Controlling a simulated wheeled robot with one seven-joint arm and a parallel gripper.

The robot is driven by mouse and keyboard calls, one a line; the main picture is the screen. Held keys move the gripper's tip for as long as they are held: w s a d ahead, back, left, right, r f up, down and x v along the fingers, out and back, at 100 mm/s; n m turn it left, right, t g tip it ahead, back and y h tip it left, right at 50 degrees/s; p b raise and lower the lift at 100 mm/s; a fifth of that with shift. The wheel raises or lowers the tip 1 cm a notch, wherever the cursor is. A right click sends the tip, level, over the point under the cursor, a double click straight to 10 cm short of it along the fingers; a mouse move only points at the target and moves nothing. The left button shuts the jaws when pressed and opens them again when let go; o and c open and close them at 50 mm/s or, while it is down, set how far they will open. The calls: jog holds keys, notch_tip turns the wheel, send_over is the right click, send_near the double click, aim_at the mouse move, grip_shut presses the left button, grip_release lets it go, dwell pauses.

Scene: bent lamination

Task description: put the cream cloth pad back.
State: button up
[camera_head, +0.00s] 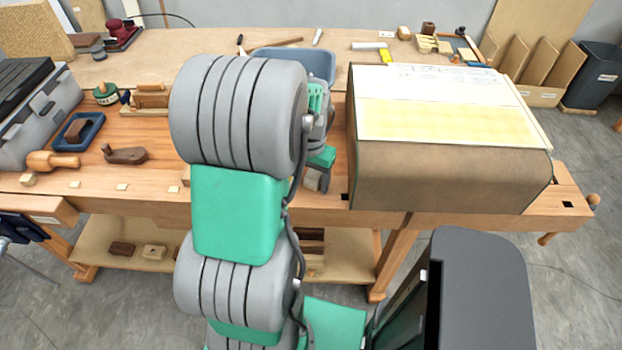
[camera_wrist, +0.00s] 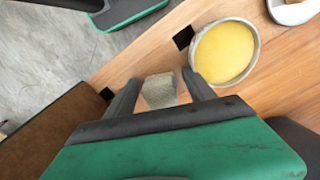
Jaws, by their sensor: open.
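The cream cloth pad (camera_wrist: 160,90) shows in the wrist view as a small, pale, woven-looking block on the wooden bench top. My gripper (camera_wrist: 159,86) is open, with one finger on each side of the pad in the picture and a gap on both sides. I cannot tell how far the fingertips are above the bench. In the head view my gripper (camera_head: 318,174) is partly hidden behind my arm, low over the bench near its front edge.
A round tin of yellow wax (camera_wrist: 225,52) stands close beyond the right finger. A large brown bent form with a pale top sheet (camera_head: 450,115) fills the bench's right side. A blue bin (camera_head: 320,65) stands behind my arm. Dark square holes (camera_wrist: 183,37) mark the bench edge.

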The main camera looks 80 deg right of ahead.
aim_at(311, 177)
notch_tip(311, 177, up, 12)
jog(key=b, duration=0.1)
jog(key=w+a+r+n, duration=0.1)
jog(key=w+a+n, duration=0.45)
jog(key=w, duration=0.75)
jog(key=w+a+n+t+h, duration=0.1)
jog(key=w+a+n, duration=0.4)
jog(key=w+a, duration=0.6)
jog(key=a+n+t, duration=0.1)
jog(key=a+n, duration=0.4)
jog(key=a, duration=0.7)
jog(key=w+a+f+n+t+y, duration=0.1)
jog(key=a+n, duration=0.4)
jog(key=a, duration=0.6)
jog(key=shift+w+a+f+t, duration=0.25)
jog(key=shift+a+f+t, duration=0.05)
jog(key=shift+a, duration=0.05)
jog(key=shift+c, duration=0.2)
